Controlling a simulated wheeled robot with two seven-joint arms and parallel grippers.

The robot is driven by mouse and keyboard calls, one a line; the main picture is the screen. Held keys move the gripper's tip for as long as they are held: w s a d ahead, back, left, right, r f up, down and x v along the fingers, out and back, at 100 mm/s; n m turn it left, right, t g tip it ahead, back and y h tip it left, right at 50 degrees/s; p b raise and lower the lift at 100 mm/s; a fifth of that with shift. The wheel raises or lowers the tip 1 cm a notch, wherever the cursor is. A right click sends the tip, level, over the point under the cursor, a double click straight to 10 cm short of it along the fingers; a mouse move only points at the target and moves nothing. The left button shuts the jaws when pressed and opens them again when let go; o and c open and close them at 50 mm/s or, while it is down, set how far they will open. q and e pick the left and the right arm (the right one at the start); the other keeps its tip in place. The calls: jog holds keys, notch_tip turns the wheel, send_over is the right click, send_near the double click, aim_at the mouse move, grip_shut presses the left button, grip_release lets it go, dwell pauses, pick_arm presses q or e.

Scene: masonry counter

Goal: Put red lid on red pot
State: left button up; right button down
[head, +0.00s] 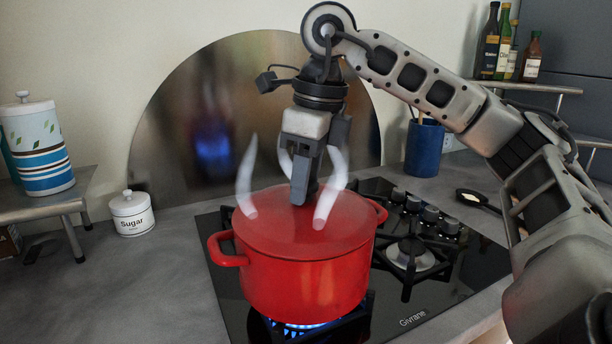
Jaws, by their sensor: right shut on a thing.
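The red pot (305,285) stands on a lit burner of the black gas hob, its two side handles showing. The red lid (270,230) lies flat across the pot's top and looks in line with the rim. I cannot tell whether it rests fully on the rim or is just above it. My right gripper (302,192) points straight down at the lid's middle and is shut on the lid, with the grasped part hidden by the fingers. Pale wisps of steam rise around the gripper. My left gripper is not in view.
Blue flames (300,326) burn under the pot. A black pan support (415,255) and knobs (425,212) are to its right. A white sugar jar (132,213) stands left, and a blue utensil pot (424,148) behind right. The counter at front left is clear.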

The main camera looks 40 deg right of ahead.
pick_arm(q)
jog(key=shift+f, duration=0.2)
pick_arm(e)
jog(key=shift+f, duration=0.15)
jog(key=c, duration=0.8)
grip_release()
jog(key=shift+c, duration=0.2)
jog(key=shift+r, duration=0.2)
jog(key=r, duration=0.2)
jog(key=r+p, duration=0.1)
jog(key=r, duration=0.3)
jog(key=shift+s+d+p, duration=0.15)
jog(key=shift+s+p, duration=0.2)
pick_arm(q)
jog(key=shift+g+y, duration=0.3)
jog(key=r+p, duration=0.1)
jog(key=p, duration=0.1)
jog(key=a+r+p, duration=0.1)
jog(key=p, duration=0.1)
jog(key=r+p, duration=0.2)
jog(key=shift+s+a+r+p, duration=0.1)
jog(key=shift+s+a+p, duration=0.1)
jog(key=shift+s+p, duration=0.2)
pick_arm(e)
notch_tip(320, 180, up, 9)
jog(key=s, duration=0.1)
jog(key=shift+s+d+r, duration=0.15)
jog(key=shift+s+d, duration=0.1)
jog(key=shift+d, duration=0.15)
